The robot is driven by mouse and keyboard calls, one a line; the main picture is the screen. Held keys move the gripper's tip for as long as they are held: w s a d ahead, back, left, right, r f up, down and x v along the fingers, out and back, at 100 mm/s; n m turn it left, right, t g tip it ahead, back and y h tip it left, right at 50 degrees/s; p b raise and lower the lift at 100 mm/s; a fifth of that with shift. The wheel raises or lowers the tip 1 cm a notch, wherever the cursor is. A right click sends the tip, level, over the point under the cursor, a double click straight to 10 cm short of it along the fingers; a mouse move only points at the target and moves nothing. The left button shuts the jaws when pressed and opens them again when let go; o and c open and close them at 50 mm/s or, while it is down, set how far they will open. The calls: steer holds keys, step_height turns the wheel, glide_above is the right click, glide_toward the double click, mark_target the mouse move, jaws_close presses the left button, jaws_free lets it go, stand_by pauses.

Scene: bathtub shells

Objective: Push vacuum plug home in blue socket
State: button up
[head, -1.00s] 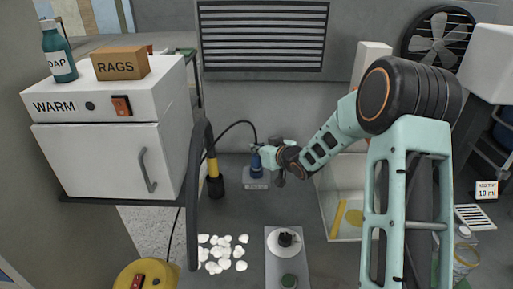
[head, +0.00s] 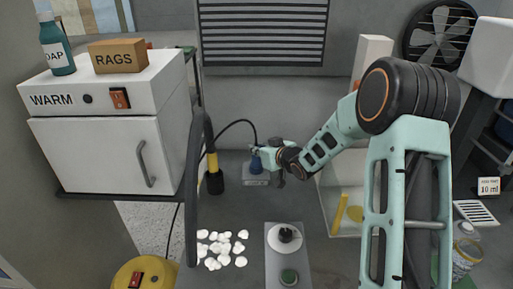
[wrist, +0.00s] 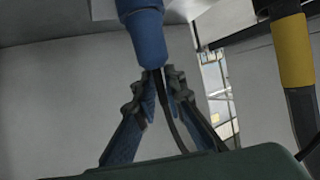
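The vacuum plug (head: 256,163) is blue, with a black cable or hose rising from its top. It stands upright over the blue socket, on a small grey base (head: 257,181) by the back wall. Plug and socket blend together, so I cannot tell whether a gap is left between them. My gripper (head: 258,151) reaches in from the right at the plug's top. In the wrist view the plug (wrist: 145,32) hangs from the upper edge, and my gripper's fingers (wrist: 161,74) are nearly together at its narrow cable end, with the cable between them.
A black hose with a yellow band (head: 212,162) stands close left of the base. The white WARM cabinet (head: 105,155) overhangs further left. White pieces (head: 222,248) and a grey plate (head: 290,262) with knobs lie in front. A clear-sided bin (head: 340,225) is at right.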

steer(key=shift+o, duration=1.3)
steer(key=v, duration=1.2)
steer(key=shift+w, duration=0.1)
